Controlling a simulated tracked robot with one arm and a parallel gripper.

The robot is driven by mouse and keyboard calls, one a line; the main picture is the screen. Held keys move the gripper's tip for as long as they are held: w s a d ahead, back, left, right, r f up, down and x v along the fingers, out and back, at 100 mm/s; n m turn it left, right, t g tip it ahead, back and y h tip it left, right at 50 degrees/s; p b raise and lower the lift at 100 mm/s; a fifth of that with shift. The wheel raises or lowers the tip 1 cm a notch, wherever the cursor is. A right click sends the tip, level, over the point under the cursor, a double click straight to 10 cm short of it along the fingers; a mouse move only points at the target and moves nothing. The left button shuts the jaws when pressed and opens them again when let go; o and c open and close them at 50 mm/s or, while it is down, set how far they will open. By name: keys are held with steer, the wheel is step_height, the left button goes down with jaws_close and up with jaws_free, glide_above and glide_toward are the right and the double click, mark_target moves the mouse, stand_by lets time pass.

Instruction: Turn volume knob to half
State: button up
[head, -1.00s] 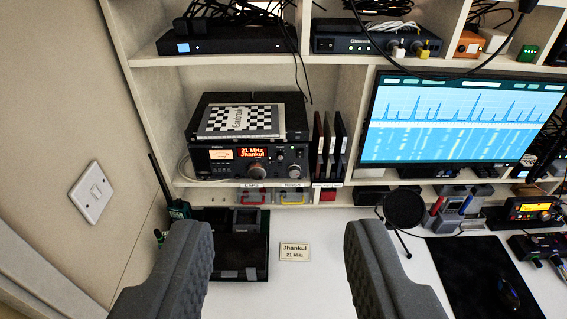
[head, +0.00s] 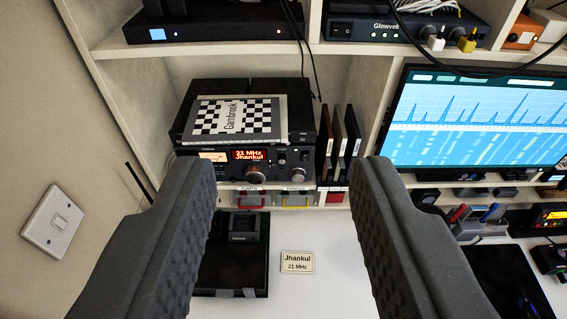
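A large round knob (head: 256,174) is below the display. A smaller knob (head: 295,175) is to its right, with small controls above it. I cannot read which one is the volume knob. My gripper (head: 283,190) is wide open and empty, its two grey padded fingers either side of the radio in the picture. It stands back from the radio.
A checkered "Gambrook" book (head: 236,118) lies on top of the radio. Thin upright cases (head: 338,145) stand right of it. A monitor (head: 480,120) is at right. A "Jhankul 21 MHz" card (head: 297,262) is on the desk. Black cables (head: 305,55) hang into the cubby.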

mark_target(282, 163)
steer(key=w+f+n+t+h+p, duration=0.1)
steer(key=w+f+n+h+p, duration=0.2)
steer(key=w+f+n, duration=1.2)
steer(key=w+f+n+t+y+p, duration=0.1)
steer(key=w+f+n+y, duration=0.2)
steer(key=f, duration=0.6)
steer(key=w+d+f+n+p, duration=0.1)
steer(key=w+f+n, duration=0.3)
steer(key=f, duration=0.5)
steer(key=w+f+n+t+y+p, duration=0.1)
steer(key=w+f+n+y, duration=0.2)
steer(key=f, duration=0.6)
steer(key=shift+n+h, duration=0.3)
steer(key=shift+h, duration=0.6)
steer(key=shift+w+a+f+b, duration=0.1)
steer(key=shift+w+a+b, duration=0.1)
steer(key=shift+w, duration=2.05)
steer(key=shift+w+a+f+b, duration=0.1)
steer(key=shift+w+a, duration=0.05)
steer(key=shift+w, duration=2.05)
steer(key=shift+w+a+b, duration=0.1)
steer(key=shift+w+a, duration=0.1)
steer(key=shift+w, duration=2.05)
jaws_close()
